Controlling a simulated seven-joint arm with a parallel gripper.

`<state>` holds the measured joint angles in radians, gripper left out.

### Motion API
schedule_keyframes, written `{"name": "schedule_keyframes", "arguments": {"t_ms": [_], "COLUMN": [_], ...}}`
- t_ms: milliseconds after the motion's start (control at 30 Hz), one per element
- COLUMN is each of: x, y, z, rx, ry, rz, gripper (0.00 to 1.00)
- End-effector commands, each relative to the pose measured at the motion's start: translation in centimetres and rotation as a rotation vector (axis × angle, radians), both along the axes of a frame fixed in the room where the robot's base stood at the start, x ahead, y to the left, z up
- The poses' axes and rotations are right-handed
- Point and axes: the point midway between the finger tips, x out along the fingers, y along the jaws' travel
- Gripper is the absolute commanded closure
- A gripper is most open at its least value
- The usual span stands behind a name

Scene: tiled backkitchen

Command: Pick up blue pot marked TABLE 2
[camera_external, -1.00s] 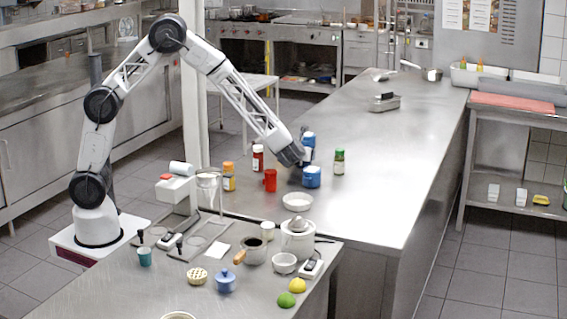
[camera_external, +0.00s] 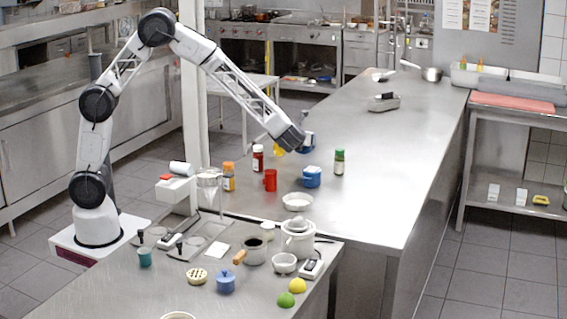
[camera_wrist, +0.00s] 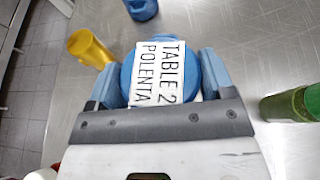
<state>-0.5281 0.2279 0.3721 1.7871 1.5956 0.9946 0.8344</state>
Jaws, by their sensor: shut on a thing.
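The blue pot marked TABLE 2 POLENTA (camera_wrist: 130,77) sits between the fingers of my gripper (camera_wrist: 155,80) in the wrist view, its white label facing the camera. My gripper is shut on it, with one finger at each side. In the external view my gripper (camera_external: 298,146) is over the long steel counter, with blue (camera_external: 307,149) showing at its tip. The pot is mostly hidden there. Another blue pot (camera_external: 312,177) stands on the counter below and nearer the camera.
A yellow vessel (camera_wrist: 88,47) and a blue vessel (camera_wrist: 142,8) are near the held pot. A green jar (camera_wrist: 293,104) stands to its right. A red mug (camera_external: 270,180) and sauce bottles (camera_external: 258,158) stand nearby. The counter's far right is largely clear.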

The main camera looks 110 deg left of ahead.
Motion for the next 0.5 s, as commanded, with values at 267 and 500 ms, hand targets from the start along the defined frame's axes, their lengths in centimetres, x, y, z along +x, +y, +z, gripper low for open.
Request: {"name": "schedule_keyframes", "arguments": {"t_ms": [267,500], "x": [0.0,0.0], "y": [0.0,0.0], "z": [3.3,3.9], "rx": [0.001,0.001], "ry": [-0.001,0.000], "rz": [-0.001,0.000], "gripper": [0.58,0.58]}}
